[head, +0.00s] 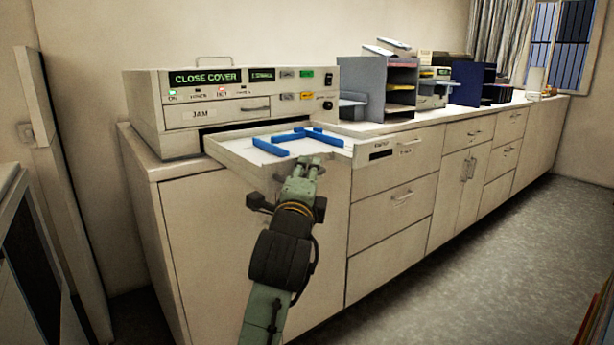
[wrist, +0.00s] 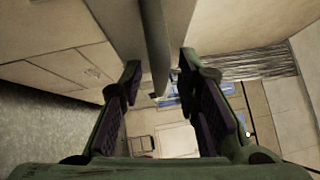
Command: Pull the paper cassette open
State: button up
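The paper cassette (head: 236,153) is a shallow pale tray with blue guides inside. It stands well out of the cream printer (head: 150,122), above the counter front. Its front panel (head: 381,153) carries a dark label. My gripper (head: 304,163) is at the near side of the cassette, close to its front end, and hides part of its edge. In the wrist view my gripper (wrist: 160,82) has its fingers apart. A thin grey plate (wrist: 158,45) reaches between them, with gaps seen on both sides. I cannot tell which part of the cassette this plate is.
The printer's display (head: 204,77) reads CLOSE COVER, above a drawer front marked JAM (head: 218,113). A grey shelf organiser (head: 364,75) stands on the long counter (head: 160,168) to the right. The grey floor (head: 480,250) in front is clear.

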jog(key=s+a+f, duration=0.1)
jog(key=s, duration=0.6)
jog(key=shift+s+a, duration=0.15)
jog(key=shift+s, duration=0.05)
